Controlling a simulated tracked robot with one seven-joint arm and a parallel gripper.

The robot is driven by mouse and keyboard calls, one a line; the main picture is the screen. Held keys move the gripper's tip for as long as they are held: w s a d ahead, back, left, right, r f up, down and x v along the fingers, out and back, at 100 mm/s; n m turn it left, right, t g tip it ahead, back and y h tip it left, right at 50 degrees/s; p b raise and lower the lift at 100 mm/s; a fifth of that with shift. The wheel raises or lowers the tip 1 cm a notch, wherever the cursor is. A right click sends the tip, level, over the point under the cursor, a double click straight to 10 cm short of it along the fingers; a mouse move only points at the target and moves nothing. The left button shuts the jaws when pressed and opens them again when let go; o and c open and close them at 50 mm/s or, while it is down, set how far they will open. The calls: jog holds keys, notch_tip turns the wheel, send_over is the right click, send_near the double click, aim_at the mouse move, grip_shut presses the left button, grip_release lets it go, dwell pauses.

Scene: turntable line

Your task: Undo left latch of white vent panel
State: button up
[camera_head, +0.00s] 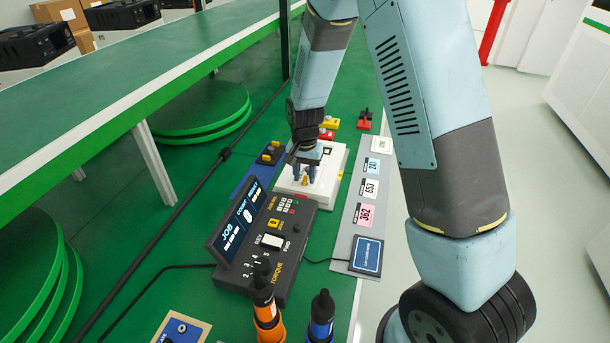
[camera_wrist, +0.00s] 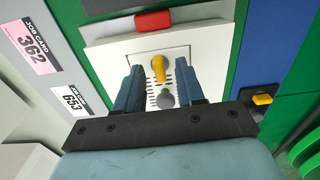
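The white vent panel (camera_head: 338,160) stands on the green bench, under my gripper (camera_head: 305,172). In the wrist view the panel (camera_wrist: 207,42) shows small dark vent slots, a yellow latch-like handle (camera_wrist: 159,68) and a round grey knob (camera_wrist: 166,100). My gripper (camera_wrist: 159,75) has its two blue fingers apart, one on each side of the yellow handle and the grey knob. Nothing is clearly gripped, and I cannot tell whether a finger touches the handle. In the head view a bit of yellow (camera_head: 304,182) shows between the fingers; the rest is hidden.
A torque controller (camera_head: 262,250) with a screen stands in front of the panel. A grey strip with job cards (camera_head: 366,215) runs along its right.

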jog(key=shift+f, duration=0.2)
grip_shut()
dwell(0.3)
jog(key=shift+d, duration=0.15)
